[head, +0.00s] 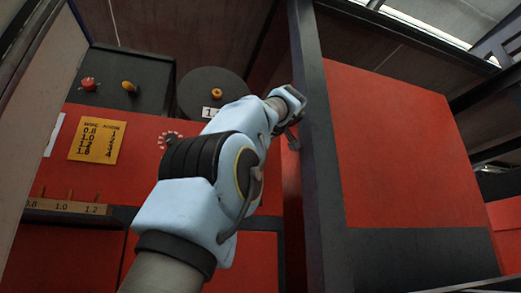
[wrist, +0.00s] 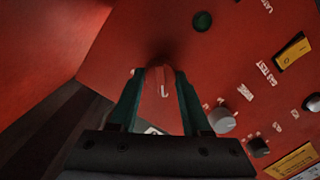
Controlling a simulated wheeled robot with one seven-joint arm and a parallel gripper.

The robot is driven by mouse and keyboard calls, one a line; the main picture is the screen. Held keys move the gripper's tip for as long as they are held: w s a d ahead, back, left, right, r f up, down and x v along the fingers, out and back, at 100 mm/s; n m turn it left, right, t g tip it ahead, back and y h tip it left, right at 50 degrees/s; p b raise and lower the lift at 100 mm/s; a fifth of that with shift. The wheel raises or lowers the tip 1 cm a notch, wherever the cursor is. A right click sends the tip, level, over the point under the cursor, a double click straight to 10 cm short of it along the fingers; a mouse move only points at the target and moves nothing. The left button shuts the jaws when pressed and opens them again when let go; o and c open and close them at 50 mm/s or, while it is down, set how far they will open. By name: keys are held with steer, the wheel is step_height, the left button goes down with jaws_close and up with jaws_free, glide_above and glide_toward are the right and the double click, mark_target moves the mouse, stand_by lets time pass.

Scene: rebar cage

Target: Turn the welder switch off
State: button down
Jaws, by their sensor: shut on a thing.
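The welder's red front panel (wrist: 185,40) fills much of the wrist view. A red switch knob with a white mark (wrist: 163,82) sits on it. My gripper (wrist: 155,76) is shut on this knob, one teal finger on each side. The fingers hide part of the knob, and a dark shadow lies on the panel above it. I cannot tell which setting the switch is at. In the head view my arm reaches up to the dark post, and the knob is not visible there.
The wrist view shows a green round part (wrist: 203,21), a grey knob (wrist: 221,121) and a black knob (wrist: 258,147) on the panel. In the head view a dark upright post (head: 314,150) and a large red side panel (head: 405,150) stand right of my arm. A yellow chart (head: 96,135) is at left.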

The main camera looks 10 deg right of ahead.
stand_by(0.4)
steer(key=shift+c, duration=1.8)
jaws_free()
steer(key=s+d+r+b, duration=0.1)
steer(key=s+b, duration=0.1)
steer(key=s, duration=0.8)
steer(key=shift+s+d, duration=0.2)
steer(key=shift+s, duration=0.15)
